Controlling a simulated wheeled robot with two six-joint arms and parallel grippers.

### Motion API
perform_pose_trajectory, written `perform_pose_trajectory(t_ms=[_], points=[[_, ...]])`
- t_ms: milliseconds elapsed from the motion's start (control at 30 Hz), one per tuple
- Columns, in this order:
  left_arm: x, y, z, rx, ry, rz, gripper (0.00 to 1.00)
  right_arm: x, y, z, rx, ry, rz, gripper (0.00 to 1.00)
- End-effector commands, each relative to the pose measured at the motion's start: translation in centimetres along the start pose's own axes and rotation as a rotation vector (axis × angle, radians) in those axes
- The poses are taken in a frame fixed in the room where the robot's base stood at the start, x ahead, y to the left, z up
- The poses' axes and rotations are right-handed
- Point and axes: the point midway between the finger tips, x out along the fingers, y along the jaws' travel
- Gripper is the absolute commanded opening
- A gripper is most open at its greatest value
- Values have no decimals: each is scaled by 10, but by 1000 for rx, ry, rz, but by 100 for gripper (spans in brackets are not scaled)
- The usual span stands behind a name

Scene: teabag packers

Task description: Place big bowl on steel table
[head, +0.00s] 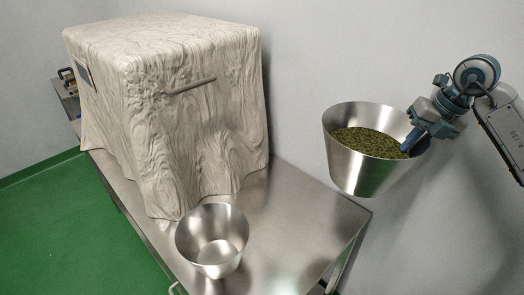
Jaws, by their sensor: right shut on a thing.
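The big bowl (358,174) is a steel, bucket-like bowl holding green-brown loose leaves. It hangs at the right, beyond the right edge of the steel table (293,226) in the picture, and looks raised above the table top. My right gripper (408,147) is shut on the big bowl's right rim; its fingertips are partly hidden inside the bowl. The bowl is close to upright. The steel table has a bare, shiny top at its right part. My left gripper is not in view.
A smaller empty steel bowl (212,241) stands near the table's front edge. A large draped block with a wood-like pattern (190,115) and a handle fills the table's left and back. The table's right part is clear. A grey wall stands behind; the floor (60,225) is green.

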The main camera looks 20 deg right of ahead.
Motion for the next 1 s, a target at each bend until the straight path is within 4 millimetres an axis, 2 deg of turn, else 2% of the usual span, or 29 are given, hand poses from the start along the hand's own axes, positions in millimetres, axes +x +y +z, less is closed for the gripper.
perform_pose_trajectory(t_ms=[33,300,500,700,1000], points=[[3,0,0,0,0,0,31,20,5,1,-1,3,8,0],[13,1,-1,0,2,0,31,113,35,-1,23,-4,2,0],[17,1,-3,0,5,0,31,162,57,-10,46,-12,-7,0],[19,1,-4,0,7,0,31,184,70,-15,61,-20,-13,0],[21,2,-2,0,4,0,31,190,71,-16,64,-23,-17,0]])
